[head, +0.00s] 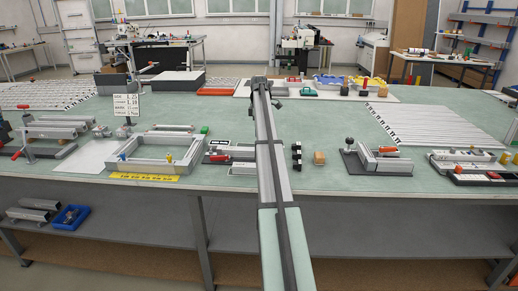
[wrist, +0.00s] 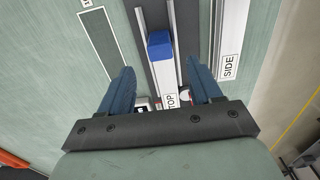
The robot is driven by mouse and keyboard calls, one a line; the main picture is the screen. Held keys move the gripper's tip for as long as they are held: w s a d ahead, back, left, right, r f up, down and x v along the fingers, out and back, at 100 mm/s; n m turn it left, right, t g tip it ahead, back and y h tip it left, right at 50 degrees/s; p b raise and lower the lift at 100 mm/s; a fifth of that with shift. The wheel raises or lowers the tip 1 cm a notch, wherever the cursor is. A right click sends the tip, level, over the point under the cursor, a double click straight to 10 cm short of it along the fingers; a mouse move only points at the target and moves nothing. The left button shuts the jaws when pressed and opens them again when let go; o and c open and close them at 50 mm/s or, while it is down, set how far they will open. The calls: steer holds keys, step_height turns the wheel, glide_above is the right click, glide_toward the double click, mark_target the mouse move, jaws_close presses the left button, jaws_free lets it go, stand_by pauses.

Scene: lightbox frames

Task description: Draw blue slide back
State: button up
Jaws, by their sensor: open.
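The blue slide (wrist: 160,45) is a small blue block on a dark track between two pale rails, in the upper middle of the wrist view. A white label reading TOP (wrist: 170,101) lies in line with it, nearer my gripper. My gripper (wrist: 161,70) is open, with one finger on each side of the slide's line and nothing between them. The slide appears just beyond the fingertips; I cannot tell the height gap. In the head view my arm runs up the middle, and I cannot make out the fingers or the blue slide there.
A strip labelled SIDE (wrist: 229,66) lies right of the track. Trays (head: 328,82) sit at the back.

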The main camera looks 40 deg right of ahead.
step_height(320, 180, down, 10)
steer(key=shift+r, duration=0.1)
stand_by(0.4)
steer(key=shift+c, duration=0.2)
jaws_close()
stand_by(0.4)
